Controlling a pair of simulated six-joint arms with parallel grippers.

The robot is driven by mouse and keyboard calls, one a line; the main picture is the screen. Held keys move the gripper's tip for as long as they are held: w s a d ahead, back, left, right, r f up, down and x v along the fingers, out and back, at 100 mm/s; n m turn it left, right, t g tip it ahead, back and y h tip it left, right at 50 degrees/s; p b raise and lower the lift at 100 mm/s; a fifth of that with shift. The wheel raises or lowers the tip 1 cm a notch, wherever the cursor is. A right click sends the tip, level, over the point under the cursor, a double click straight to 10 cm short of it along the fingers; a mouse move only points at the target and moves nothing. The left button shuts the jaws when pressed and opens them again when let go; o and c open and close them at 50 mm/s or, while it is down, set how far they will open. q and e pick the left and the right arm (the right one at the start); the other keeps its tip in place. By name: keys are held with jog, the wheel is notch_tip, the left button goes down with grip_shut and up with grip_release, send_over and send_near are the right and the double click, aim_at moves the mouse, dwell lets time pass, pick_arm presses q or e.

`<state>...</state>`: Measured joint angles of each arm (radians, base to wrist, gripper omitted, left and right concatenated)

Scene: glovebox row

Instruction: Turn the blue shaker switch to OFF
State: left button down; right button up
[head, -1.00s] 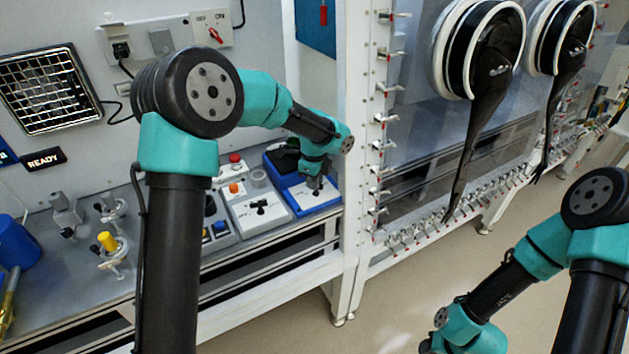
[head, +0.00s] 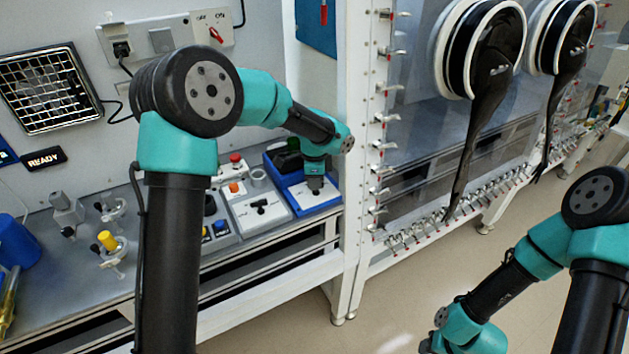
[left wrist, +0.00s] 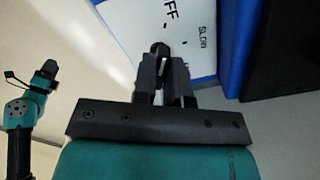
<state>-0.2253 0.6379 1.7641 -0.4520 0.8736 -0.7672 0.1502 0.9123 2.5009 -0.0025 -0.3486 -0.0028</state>
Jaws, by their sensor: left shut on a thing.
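The blue shaker (head: 332,200) stands at the right end of the bench, with a white panel on its front. My left gripper (head: 315,189) is over this panel. In the left wrist view my left gripper (left wrist: 165,72) is shut on the dark switch knob (left wrist: 159,47). The white panel (left wrist: 200,62) shows the letters "FF", cut by the frame edge, and "SLOW". The fingers hide much of the knob, so I cannot tell which label it points at. My right arm is at the lower right in the head view; its gripper is out of frame.
A white device with a black knob (head: 261,206) stands left of the shaker. A red button (head: 235,158) and an orange knob (head: 234,187) are nearby. The white glovebox frame (head: 352,230) rises just right of the shaker. Valves with a yellow knob (head: 107,240) stand at the left.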

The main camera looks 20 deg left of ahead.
pick_arm(q)
jog(key=c, duration=1.2)
grip_release()
jog(key=shift+o, duration=0.2)
notch_tip(320, 180, up, 18)
jog(key=shift+f, duration=0.25)
